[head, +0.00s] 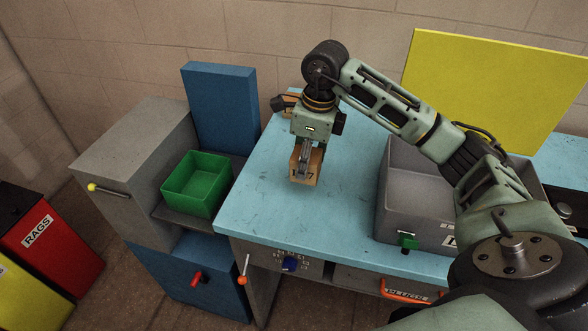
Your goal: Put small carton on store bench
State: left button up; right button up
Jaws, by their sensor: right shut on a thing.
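The small carton (302,177) is a tan box with dark print on its front, in the middle of the head view. My right gripper (306,158) is shut on the carton from above, its fingers covering part of it. The carton is over the left part of the blue-topped bench (265,190); I cannot tell whether its base touches the top. My left gripper is not in view.
A large grey bin (385,215) stands on the bench at the right. A yellow panel (480,90) rises behind. Left of the bench is a grey and blue machine (125,150) with a green open box (195,185). A red RAGS bin (60,245) is at far left.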

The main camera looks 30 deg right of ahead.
aim_at(294, 174)
jog(key=shift+w+a+f+p, duration=0.3)
jog(key=shift+w+a+f, duration=0.55)
jog(key=shift+w, duration=0.25)
notch_tip(294, 174, down, 3)
jog(key=shift+f+p, duration=0.15)
jog(key=shift+p, duration=0.5)
jog(key=shift+f, duration=0.4)
jog(key=shift+f, duration=0.1)
jog(key=o, duration=1.3)
